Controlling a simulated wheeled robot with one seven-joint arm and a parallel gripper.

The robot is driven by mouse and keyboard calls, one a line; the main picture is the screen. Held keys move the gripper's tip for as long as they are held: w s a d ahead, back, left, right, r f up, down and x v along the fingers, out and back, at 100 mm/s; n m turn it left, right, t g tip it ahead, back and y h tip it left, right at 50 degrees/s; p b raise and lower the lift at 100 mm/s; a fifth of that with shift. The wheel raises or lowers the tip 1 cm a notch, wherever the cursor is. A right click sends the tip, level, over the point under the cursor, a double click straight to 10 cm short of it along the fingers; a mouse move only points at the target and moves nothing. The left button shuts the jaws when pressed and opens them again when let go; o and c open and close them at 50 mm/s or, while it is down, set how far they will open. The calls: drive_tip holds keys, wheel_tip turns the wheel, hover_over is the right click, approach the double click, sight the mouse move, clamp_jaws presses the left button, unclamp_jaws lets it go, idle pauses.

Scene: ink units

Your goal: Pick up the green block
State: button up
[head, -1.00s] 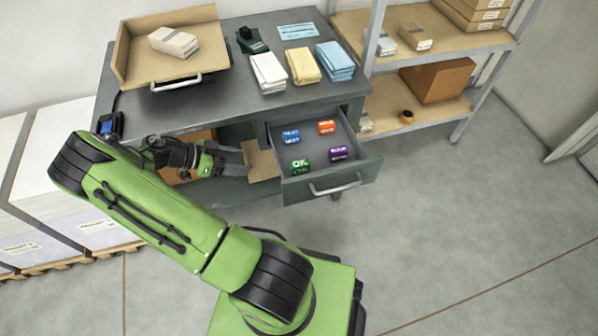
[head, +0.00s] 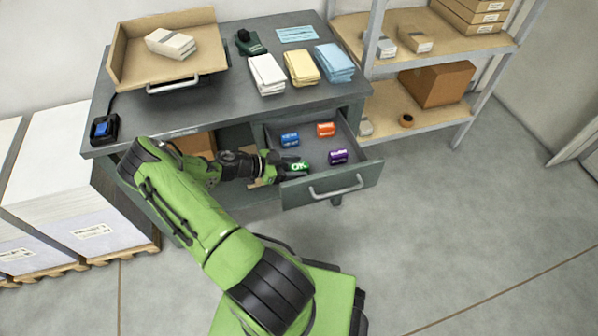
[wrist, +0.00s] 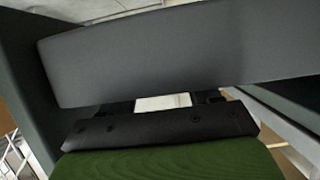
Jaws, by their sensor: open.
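The green block (head: 299,166) with white OK lettering lies in the left part of the open drawer (head: 340,181). My gripper (head: 290,168) reaches over the drawer's left side in the head view, with its dark fingers at the green block. The gripper is open. The fingers and the block overlap in the view, so I cannot tell whether they touch.
The grey desk (head: 205,115) stands above the drawer. A shelf (head: 440,120) stands at the right. The floor in front is clear.

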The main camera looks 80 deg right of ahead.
drive_tip(key=shift+s+d+f, duration=0.1)
drive_tip(key=shift+s+d, duration=0.1)
drive_tip(key=shift+s, duration=0.15)
drive_tip(key=c, duration=1.1)
